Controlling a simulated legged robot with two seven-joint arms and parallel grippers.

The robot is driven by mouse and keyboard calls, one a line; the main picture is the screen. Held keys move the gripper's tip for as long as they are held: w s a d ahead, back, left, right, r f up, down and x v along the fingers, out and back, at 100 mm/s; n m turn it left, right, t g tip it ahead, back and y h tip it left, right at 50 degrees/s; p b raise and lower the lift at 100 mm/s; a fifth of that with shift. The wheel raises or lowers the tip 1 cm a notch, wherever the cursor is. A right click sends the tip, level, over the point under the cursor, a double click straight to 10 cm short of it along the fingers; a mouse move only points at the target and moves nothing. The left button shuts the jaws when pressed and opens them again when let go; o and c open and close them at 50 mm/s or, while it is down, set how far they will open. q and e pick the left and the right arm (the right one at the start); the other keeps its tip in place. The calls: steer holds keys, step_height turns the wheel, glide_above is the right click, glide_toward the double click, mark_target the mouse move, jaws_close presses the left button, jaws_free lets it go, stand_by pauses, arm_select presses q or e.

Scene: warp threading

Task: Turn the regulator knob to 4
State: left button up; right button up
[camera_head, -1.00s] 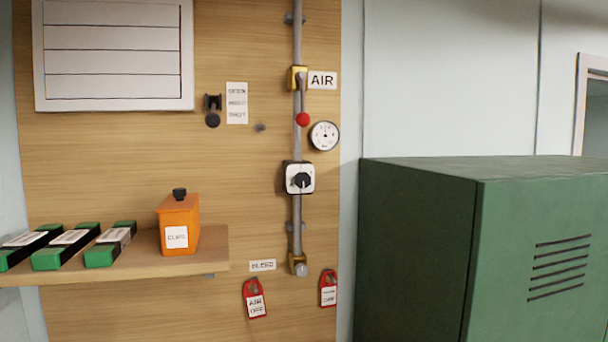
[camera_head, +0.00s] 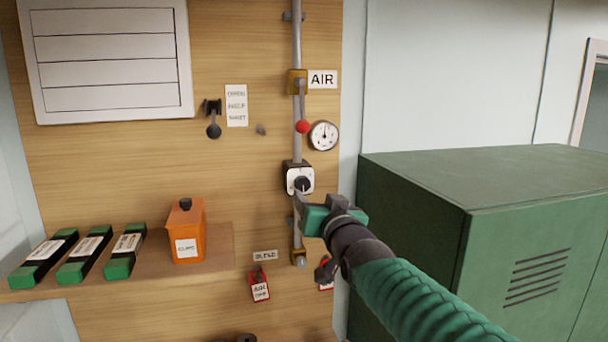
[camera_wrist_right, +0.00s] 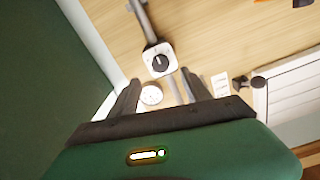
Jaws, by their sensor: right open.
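The regulator knob (camera_head: 302,184) is a black round knob on a white square plate, mounted on the grey pipe on the wooden board. It also shows in the right wrist view (camera_wrist_right: 160,62), just beyond and between my fingertips. Its scale marks are too small to read. My right gripper (camera_head: 300,203) is open, just below and in front of the knob in the head view. In the right wrist view its two dark fingers (camera_wrist_right: 161,80) stand apart with nothing between them. I cannot tell whether they touch the plate. My left gripper is not in view.
A round gauge (camera_head: 323,135) and a red-balled lever (camera_head: 302,126) sit above the knob. A red tag (camera_head: 260,286) hangs below. A shelf with an orange box (camera_head: 187,232) is at left. A green cabinet (camera_head: 470,180) stands close at right.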

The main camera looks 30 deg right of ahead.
mark_target(304, 185)
steer(key=p+x, duration=0.3)
steer(key=x, duration=0.1)
steer(key=p+x, duration=0.3)
steer(key=x, duration=0.2)
steer(key=shift+r, duration=0.2)
steer(key=shift+w+f, duration=0.2)
steer(key=shift+w, duration=0.15)
steer(key=shift+s, duration=0.1)
steer(key=shift+c, duration=0.2)
steer(key=shift+s, duration=0.1)
steer(key=c, duration=0.5)
jaws_close()
